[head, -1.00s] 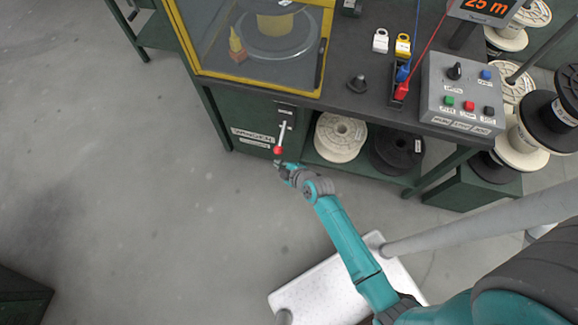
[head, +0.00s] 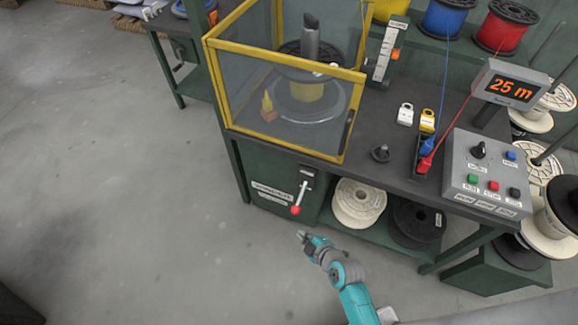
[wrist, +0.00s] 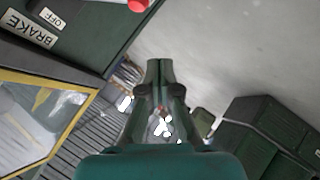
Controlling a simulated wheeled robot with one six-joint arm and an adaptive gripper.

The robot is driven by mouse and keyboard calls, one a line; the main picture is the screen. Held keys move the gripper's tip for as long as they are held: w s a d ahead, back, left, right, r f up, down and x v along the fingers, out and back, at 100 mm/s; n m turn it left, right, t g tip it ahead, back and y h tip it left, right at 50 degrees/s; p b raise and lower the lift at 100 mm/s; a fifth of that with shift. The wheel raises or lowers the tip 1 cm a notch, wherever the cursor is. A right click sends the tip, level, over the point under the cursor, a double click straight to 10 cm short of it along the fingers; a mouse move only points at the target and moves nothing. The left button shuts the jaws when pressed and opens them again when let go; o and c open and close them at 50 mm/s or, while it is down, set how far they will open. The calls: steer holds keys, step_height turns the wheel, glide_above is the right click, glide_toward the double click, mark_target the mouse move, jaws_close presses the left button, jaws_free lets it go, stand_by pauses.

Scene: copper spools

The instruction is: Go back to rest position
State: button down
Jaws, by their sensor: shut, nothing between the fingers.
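My gripper (head: 302,236) is at the end of my teal arm, low in front of the bench in the head view. In the wrist view my gripper (wrist: 160,62) has its two dark fingers together, with nothing between them. The brake lever with its red knob (head: 296,210) hangs on the front of the green cabinet, just above and left of the gripper and apart from it. Its red knob (wrist: 138,5) also shows at the top edge of the wrist view, near the BRAKE label (wrist: 30,30).
The yellow-framed guard box (head: 290,150) with a spool inside stands on the bench. A grey control box (head: 488,175) and a "25 m" display (head: 512,88) are at the right. White (head: 358,202) and black (head: 417,222) spools sit underneath. The floor (head: 110,180) at left is clear.

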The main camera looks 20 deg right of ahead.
steer(key=s+r+m+h, duration=0.1)
steer(key=s+r+m, duration=0.2)
steer(key=s, duration=0.7)
steer(key=s+r+m+t, duration=0.2)
steer(key=s+r+m, duration=0.2)
steer(key=s+r, duration=0.5)
steer(key=s+r+m+t+h, duration=0.1)
steer(key=s+r+m, duration=0.3)
steer(key=s+r, duration=0.5)
step_height(320, 180, up, 7)
steer(key=shift+s+f+m+t, duration=0.15)
steer(key=shift+s+m+t, duration=0.2)
steer(key=shift+t, duration=0.35)
steer(key=shift+a, duration=0.1)
